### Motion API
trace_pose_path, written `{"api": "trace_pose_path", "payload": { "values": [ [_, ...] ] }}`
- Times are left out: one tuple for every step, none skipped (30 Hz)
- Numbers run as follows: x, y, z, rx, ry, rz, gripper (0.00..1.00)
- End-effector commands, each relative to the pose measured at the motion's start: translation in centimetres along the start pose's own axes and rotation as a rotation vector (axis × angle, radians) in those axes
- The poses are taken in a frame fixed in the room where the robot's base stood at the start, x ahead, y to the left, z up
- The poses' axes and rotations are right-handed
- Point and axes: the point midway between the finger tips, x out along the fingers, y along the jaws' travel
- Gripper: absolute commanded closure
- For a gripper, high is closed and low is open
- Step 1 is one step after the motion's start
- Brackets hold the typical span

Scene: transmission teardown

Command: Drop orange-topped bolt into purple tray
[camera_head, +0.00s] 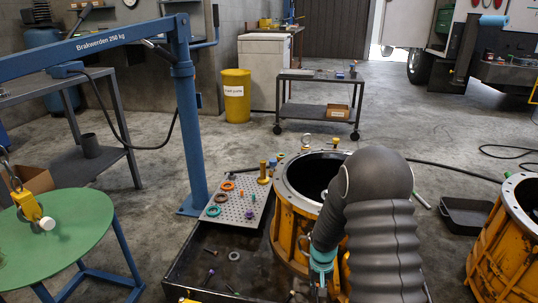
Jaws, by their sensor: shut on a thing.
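My gripper (319,288) is at the bottom of the view, below a teal band on my wrist, in front of the yellow housing. My arm and the frame edge hide most of it. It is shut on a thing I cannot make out. I cannot pick out an orange-topped bolt for certain. No purple tray is clearly in view. A grey perforated plate (221,203) left of the housing carries coloured rings, small pegs and a purple piece (249,214).
A blue crane post (188,130) and green round table (75,235) are at left. A second yellow housing (490,250) is at right.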

Motion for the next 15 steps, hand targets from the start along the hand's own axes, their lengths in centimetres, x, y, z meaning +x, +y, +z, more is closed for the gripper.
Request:
{"api": "trace_pose_path", "payload": {
  "values": [
    [-2.9, 0.1, 0.7, -0.039, 0.003, 0.0, 1.0],
    [-3.7, 0.1, 1.1, -0.065, 0.003, 0.0, 1.0],
    [-4.7, 0.1, 1.4, -0.08, 0.005, 0.0, 1.0],
    [-5.4, 0.1, 1.6, -0.089, 0.006, 0.0, 1.0],
    [-6.0, 0.2, 1.9, -0.098, 0.007, 0.0, 1.0],
    [-6.8, 0.2, 2.0, -0.098, 0.011, 0.0, 1.0],
    [-7.3, 0.2, 2.1, -0.097, 0.013, -0.001, 1.0],
    [-7.8, 0.2, 2.2, -0.097, 0.015, -0.001, 1.0],
    [-8.3, 0.2, 2.1, -0.096, 0.02, -0.001, 1.0],
    [-8.6, 0.2, 2.1, -0.096, 0.023, -0.001, 1.0],
    [-8.8, 0.2, 2.1, -0.095, 0.025, -0.001, 1.0],
    [-9.1, 0.2, 2.0, -0.095, 0.028, -0.001, 1.0],
    [-9.2, 0.2, 2.0, -0.095, 0.028, -0.001, 1.0],
    [-9.2, 0.2, 2.0, -0.095, 0.028, -0.001, 1.0],
    [-9.2, 0.2, 2.0, -0.094, 0.029, -0.001, 1.0]
  ]
}}
